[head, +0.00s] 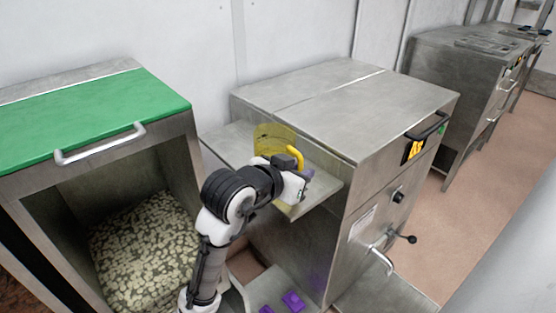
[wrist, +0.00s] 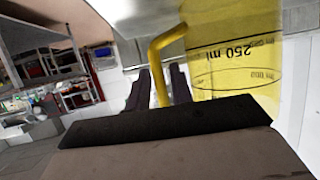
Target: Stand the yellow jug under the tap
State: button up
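The yellow see-through jug (head: 272,138) is upright over the metal side shelf of the middle machine; I cannot tell whether its base touches the shelf. My gripper (head: 302,172) is at the jug's handle (head: 295,156). In the wrist view the handle (wrist: 160,66) passes between the two dark fingers (wrist: 160,88), and the jug wall (wrist: 235,60) with a 250 ml mark shows upside down. I cannot tell whether the fingers press on the handle. The tap (head: 380,260) sticks out of the machine's front, to the right and lower. The space under it is clear.
A lever with a black knob (head: 411,239) is beside the tap. Purple blocks (head: 292,300) lie on a low ledge below the shelf. A bin with a green lid (head: 90,115) and pale pieces stands left. Other machines (head: 465,75) stand at the back right, with open floor before them.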

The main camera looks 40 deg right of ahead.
jog(key=shift+x, duration=1.2)
grip_shut()
jog(key=shift+r, duration=0.2)
notch_tip(320, 180, up, 20)
jog(key=p, duration=0.1)
